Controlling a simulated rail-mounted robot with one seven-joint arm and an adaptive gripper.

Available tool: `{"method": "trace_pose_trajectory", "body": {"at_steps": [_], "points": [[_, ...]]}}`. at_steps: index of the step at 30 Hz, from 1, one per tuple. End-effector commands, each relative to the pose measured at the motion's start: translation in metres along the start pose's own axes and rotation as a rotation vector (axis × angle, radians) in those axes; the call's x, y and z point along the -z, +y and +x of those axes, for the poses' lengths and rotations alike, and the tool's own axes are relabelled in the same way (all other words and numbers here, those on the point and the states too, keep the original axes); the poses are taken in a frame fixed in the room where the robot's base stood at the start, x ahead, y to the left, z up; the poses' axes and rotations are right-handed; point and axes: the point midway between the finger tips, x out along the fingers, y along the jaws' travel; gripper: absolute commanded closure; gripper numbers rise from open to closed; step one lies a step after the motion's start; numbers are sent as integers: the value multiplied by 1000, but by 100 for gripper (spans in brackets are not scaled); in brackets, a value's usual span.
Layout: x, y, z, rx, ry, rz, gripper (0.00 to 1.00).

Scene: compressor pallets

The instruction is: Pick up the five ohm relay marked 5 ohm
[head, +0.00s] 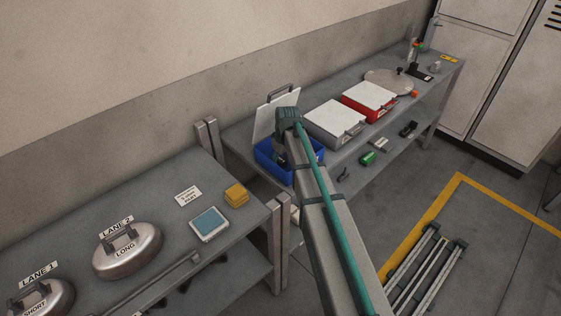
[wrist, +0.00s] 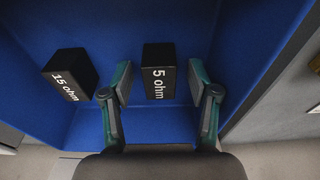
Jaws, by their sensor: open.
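The relay marked 5 ohm (wrist: 158,72) is a black block with white lettering, standing in the blue box in the wrist view. My gripper (wrist: 160,82) is open, with one teal-backed finger on each side of this relay. A gap shows on both sides, so the fingers do not appear to touch it. A second black relay marked 15 ohm (wrist: 70,75) stands to the left, beside the left finger.
A grey case (head: 334,123) and a red case (head: 368,100), both closed, stand right of the blue box on the bench. A green part (head: 367,159) and small dark items lie in front. The blue box's walls (wrist: 255,50) rise close around my fingers.

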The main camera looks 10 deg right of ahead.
Motion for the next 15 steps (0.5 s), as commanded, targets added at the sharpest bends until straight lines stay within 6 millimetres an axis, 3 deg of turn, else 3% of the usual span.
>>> {"method": "trace_pose_trajectory", "body": {"at_steps": [6, 15], "points": [[0, 0, 0, 0, 0, 0, 43], [0, 0, 0, 0, 0, 0, 93]]}}
